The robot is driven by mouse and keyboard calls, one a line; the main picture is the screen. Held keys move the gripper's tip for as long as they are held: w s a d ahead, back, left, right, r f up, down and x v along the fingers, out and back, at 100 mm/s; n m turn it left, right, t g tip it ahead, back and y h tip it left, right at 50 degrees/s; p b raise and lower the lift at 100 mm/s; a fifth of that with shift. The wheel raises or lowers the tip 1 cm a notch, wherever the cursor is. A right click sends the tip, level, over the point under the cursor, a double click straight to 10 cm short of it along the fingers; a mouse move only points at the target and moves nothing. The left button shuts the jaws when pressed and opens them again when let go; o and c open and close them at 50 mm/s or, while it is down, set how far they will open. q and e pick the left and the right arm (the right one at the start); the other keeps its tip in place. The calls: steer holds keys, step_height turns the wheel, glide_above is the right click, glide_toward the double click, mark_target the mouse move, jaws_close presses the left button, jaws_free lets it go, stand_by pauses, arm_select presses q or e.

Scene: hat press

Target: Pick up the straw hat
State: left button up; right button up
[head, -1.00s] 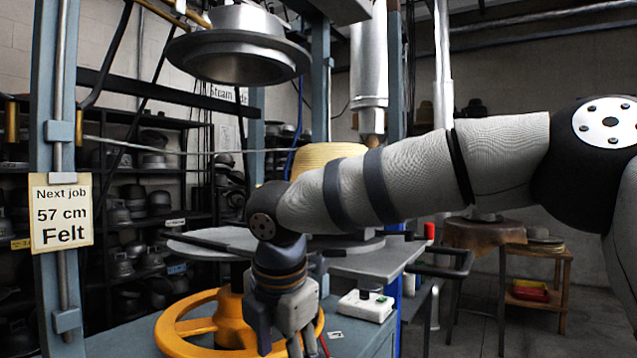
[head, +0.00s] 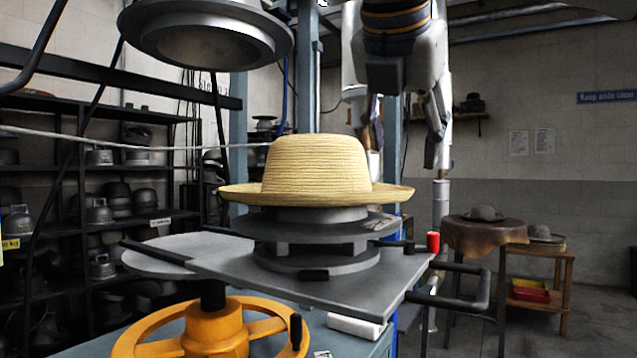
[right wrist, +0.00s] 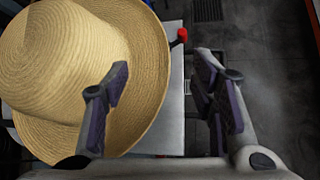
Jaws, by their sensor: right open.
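The straw hat (head: 317,165) is pale yellow with a rounded crown and a wide brim. It sits upright on a dark grey round stand (head: 316,258). My right gripper (head: 402,150) points down above and beside the hat's right side in the head view. Its two fingers are spread and nothing is held. In the right wrist view the straw hat (right wrist: 60,60) fills the left side. The right gripper (right wrist: 163,70) shows one finger over the brim and the other beyond its edge; contact is not evident. My left gripper is not in view.
A metal press head (head: 205,35) hangs at upper left. The stand rests on a grey plate (head: 385,290) with a yellow handwheel (head: 210,330) below. A red knob (head: 433,242) sits at the plate's right. A side table (head: 470,235) with hats stands behind right.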

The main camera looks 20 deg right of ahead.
steer(key=x, duration=0.7)
steer(key=shift+s+a+f+b, duration=0.15)
steer(key=shift+a+f+b, duration=0.2)
steer(key=shift+f, duration=0.15)
steer(key=shift+d, duration=0.1)
steer(key=shift+r, duration=0.15)
